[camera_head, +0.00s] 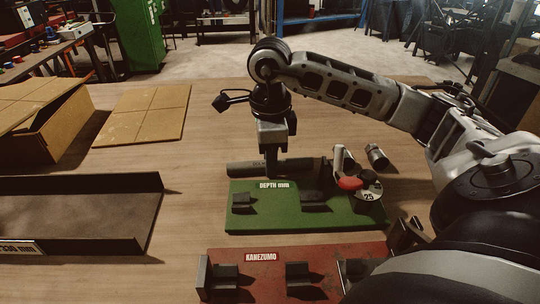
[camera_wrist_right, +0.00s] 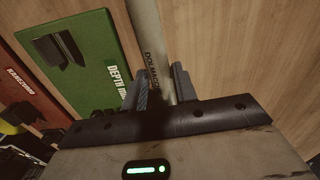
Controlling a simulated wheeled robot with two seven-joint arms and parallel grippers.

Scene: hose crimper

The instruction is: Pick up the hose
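The hose (camera_head: 243,168) is a dark grey tube lying on the wooden table behind the green depth plate (camera_head: 240,217). My right gripper (camera_head: 272,172) points straight down over the hose's right part, behind the plate. In the right wrist view the lettered hose (camera_wrist_right: 147,28) runs between the two fingers of my right gripper (camera_wrist_right: 163,70). The fingers stand on either side of it with little gap. I cannot tell whether they press on it. The hose's underside and part of its length are hidden. My left gripper is not in view.
A red KANEZUMO plate (camera_head: 262,270) with black blocks lies in front. Metal fittings (camera_head: 377,156) stand right of the hose. A dark tray (camera_head: 75,210) is at left, with a cardboard box (camera_head: 55,130) behind it. The table left of the hose is clear.

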